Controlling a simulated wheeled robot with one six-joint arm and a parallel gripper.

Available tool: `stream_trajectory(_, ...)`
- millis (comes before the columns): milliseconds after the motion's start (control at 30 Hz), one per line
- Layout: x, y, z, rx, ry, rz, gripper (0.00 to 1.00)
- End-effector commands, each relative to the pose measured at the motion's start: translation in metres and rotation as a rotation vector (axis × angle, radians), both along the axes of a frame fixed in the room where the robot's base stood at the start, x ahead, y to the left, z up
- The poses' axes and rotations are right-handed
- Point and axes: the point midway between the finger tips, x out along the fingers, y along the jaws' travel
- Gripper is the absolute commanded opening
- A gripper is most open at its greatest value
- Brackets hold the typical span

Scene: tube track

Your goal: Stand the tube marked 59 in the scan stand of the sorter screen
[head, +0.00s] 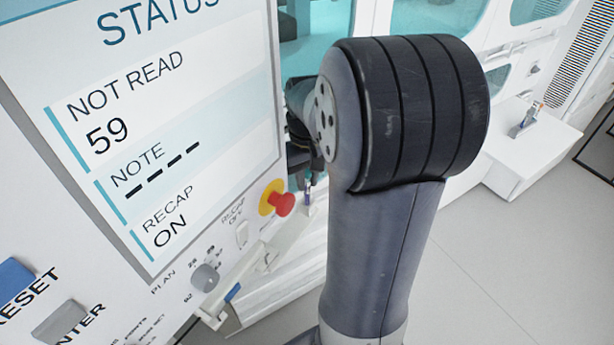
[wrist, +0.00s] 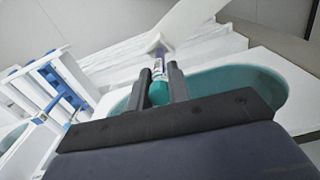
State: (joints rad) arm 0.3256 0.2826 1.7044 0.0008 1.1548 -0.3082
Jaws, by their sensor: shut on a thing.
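The sorter screen (head: 150,110) fills the left of the head view and reads NOT READ 59, a dashed NOTE line and RECAP ON. My gripper (wrist: 160,78) is shut on a tube (wrist: 158,69) with a teal cap and a pale label. The cap is between the fingers, and the tube points away from the wrist camera. No number is readable on it. A small white angled piece (wrist: 156,41), perhaps the scan stand, is at the tube's far end; I cannot tell if they touch. In the head view the tube (head: 307,188) is small and my arm hides most of the gripper.
A red stop button (head: 283,204), a knob (head: 205,278) and a grey key (head: 60,322) are on the panel. A white rack with blue parts (wrist: 45,85) is at left in the wrist view. Another holder with a tube (head: 527,120) stands on a white ledge at right.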

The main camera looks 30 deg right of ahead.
Motion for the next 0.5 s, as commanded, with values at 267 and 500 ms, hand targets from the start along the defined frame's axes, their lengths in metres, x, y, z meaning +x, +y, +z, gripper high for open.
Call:
stream_trajectory(267, -0.0004, 0.0001, -0.0091, 0.000, 0.001, 0.000, 0.05)
stream_trajectory(500, -0.0003, 0.0001, -0.0093, 0.000, 0.001, 0.000, 0.05)
